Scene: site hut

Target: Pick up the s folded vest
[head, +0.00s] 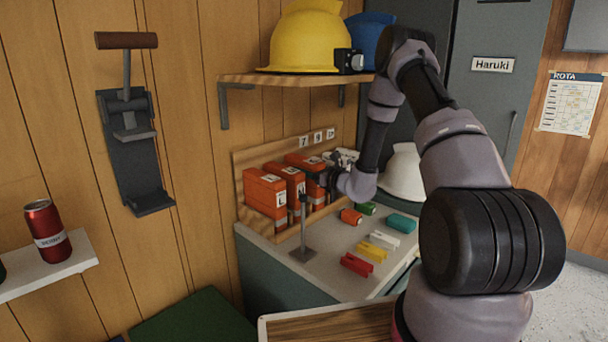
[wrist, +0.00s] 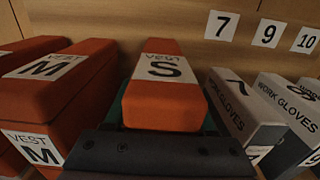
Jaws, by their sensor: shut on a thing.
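The S folded vest is an orange-red block with a white label reading VEST S (wrist: 165,68), upright in the middle of the wrist view. In the head view the S vest (head: 304,160) is the rightmost of the orange vests, partly hidden by my gripper. My gripper (head: 322,183) reaches in from the right and is shut on the S vest. In the wrist view my gripper (wrist: 166,118) has a finger along each side of the vest. I cannot tell whether the vest is clear of the surface below.
M vests (wrist: 68,80) stand close on the left, and work gloves packs (wrist: 242,105) close on the right. A wooden back panel (wrist: 150,22) is behind. Above is a shelf (head: 300,79) with helmets. Several small coloured items lie on the counter (head: 330,275).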

